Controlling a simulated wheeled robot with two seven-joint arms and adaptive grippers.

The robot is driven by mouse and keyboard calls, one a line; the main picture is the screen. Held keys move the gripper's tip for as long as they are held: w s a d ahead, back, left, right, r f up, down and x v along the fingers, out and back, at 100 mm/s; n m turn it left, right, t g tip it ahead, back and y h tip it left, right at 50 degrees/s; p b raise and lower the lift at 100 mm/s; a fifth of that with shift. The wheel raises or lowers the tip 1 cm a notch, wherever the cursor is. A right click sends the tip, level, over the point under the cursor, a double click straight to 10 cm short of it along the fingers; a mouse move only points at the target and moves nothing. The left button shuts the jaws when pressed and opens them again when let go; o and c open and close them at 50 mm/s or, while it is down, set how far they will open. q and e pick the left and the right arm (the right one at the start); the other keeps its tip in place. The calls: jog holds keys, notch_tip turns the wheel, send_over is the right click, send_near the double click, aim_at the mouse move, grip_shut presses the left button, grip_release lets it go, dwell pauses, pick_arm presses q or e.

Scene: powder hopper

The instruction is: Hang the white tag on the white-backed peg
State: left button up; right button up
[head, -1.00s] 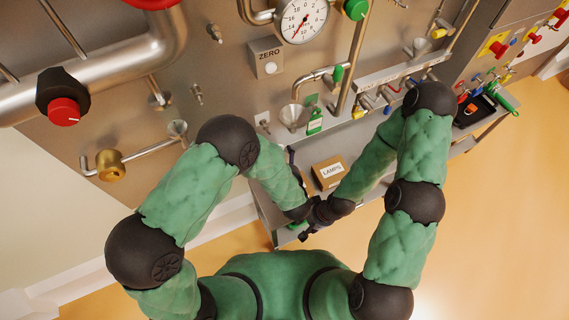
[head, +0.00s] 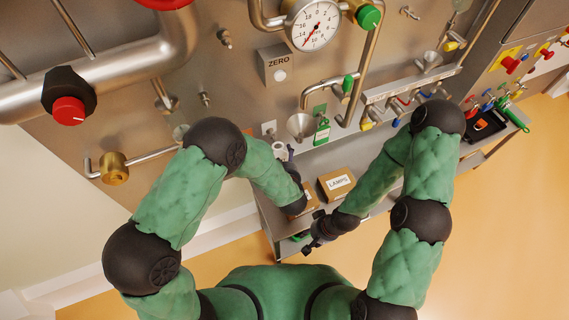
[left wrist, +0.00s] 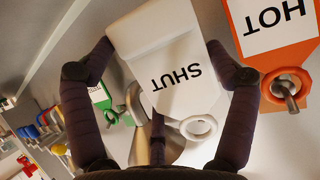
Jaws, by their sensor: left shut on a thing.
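My left gripper (head: 284,152) is shut on the white tag (head: 279,148), close to the panel. In the left wrist view the white tag (left wrist: 170,60) reads SHUT upside down, with its ring (left wrist: 198,127) at the lower end. The two dark fingers (left wrist: 160,75) grip its sides. In the head view, a small white backing plate (head: 268,128) shows on the panel just above the tag; its peg is hard to make out. The tag is apart from it in that view. My right gripper (head: 319,231) is lower, near the shelf edge; its fingers are too small to judge.
An orange HOT tag (left wrist: 257,58) hangs on a peg beside the white tag. A green tag (head: 322,131) hangs on the other side, past a metal funnel (head: 300,124). A LAMPS box (head: 337,183) stands on the shelf below. Pipes and valves crowd the panel.

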pick_arm(q)
jog(key=shift+w+a+b, duration=0.3)
jog(key=shift+w+a, duration=0.05)
jog(key=shift+w, duration=0.55)
jog(key=shift+w+a+f, duration=0.2)
jog(key=shift+w+f, duration=0.3)
jog(key=shift+w+b, duration=0.1)
jog(key=shift+b, duration=0.2)
jog(key=o, duration=0.9)
jog(key=v, duration=1.2)
